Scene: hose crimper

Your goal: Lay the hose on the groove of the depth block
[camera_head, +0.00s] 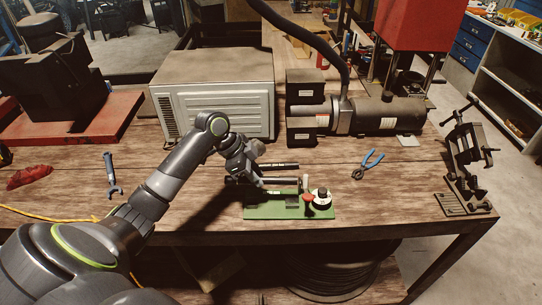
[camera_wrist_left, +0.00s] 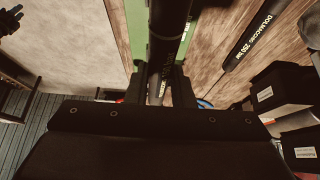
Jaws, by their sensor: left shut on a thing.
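The depth block (camera_head: 265,211) is a green base on the table, with a white dial and red knob at its right end. Its green surface also shows in the left wrist view (camera_wrist_left: 138,25). My left gripper (camera_head: 258,184) is over the block's left part. It is shut on a black hose (camera_wrist_left: 167,45), which runs lengthwise above the green base. Whether the hose touches the groove cannot be told; the gripper hides part of it. A second black hose (camera_wrist_left: 262,32) lies on the wood behind the block. My right gripper is not in view.
Blue-handled pliers (camera_head: 368,164) lie right of the block. A black motor unit (camera_head: 385,115) and a light grey metal box (camera_head: 215,100) stand behind. A black clamp stand (camera_head: 465,165) is at the right edge.

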